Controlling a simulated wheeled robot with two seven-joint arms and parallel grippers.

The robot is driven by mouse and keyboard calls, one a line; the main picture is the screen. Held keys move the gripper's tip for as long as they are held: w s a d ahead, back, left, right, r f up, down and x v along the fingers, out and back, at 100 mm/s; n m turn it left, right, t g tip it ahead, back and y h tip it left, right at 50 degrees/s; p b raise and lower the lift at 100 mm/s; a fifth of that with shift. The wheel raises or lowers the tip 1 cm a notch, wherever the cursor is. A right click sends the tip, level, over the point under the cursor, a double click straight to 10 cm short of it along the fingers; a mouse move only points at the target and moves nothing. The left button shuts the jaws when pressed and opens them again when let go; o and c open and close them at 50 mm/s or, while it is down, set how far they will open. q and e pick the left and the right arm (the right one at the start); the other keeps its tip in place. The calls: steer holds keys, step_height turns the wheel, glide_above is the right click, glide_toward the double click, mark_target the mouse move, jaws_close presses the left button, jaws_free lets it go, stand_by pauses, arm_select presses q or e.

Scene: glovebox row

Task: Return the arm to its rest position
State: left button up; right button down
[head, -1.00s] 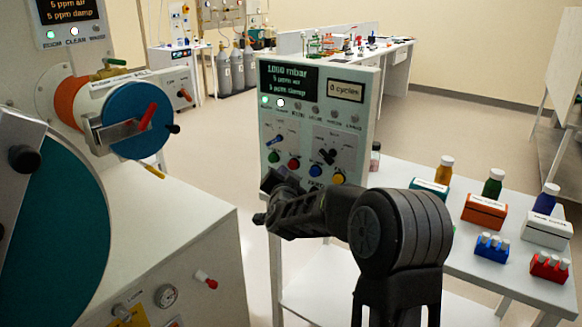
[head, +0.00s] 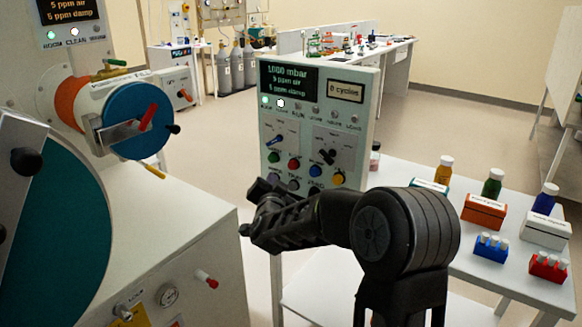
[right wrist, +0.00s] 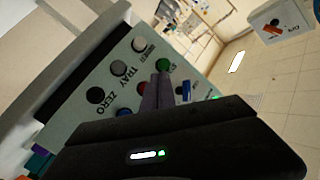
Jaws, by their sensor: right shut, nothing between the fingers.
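My right arm comes up from the bottom of the head view, bent to the left. Its gripper (head: 262,190) is shut and empty, in front of the lower left of the control panel (head: 360,110). In the right wrist view the closed fingers (right wrist: 156,92) show against the panel's buttons, with a green button (right wrist: 163,65) by their tips. Whether they touch the panel cannot be told, but a gap seems to show. My left gripper is not in view.
The glovebox (head: 190,230) with a blue round door (head: 138,112) stands at left. A white table (head: 420,180) at right carries bottles, boxes and small vial racks. A bench (head: 395,55) stands far back. Open floor lies between.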

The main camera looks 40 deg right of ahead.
stand_by(0.4)
steer(key=s+a+f+n+g+y+p, duration=0.1)
steer(key=s+a+f+n+g+y, duration=0.25)
steer(key=a+f, duration=0.75)
steer(key=s+a+f+n+y, duration=0.2)
steer(key=a+f+n+y, duration=0.35)
steer(key=a+f, duration=0.65)
steer(key=s+a+f+n+g+y, duration=0.1)
steer(key=s+a+f+g, duration=0.2)
steer(key=s, duration=0.7)
steer(key=s+a+f+n+g+y+p, duration=0.1)
steer(key=s+a+f+g+y, duration=0.1)
steer(key=s+a+f, duration=0.6)
steer(key=s+a+f+n+g+y+p, duration=0.1)
steer(key=s+a+f+g, duration=0.3)
steer(key=s, duration=0.8)
step_height(320, 180, down, 4)
steer(key=shift+a+r+n+y, duration=0.1)
steer(key=shift+a+n+y, duration=0.35)
steer(key=shift+a, duration=0.5)
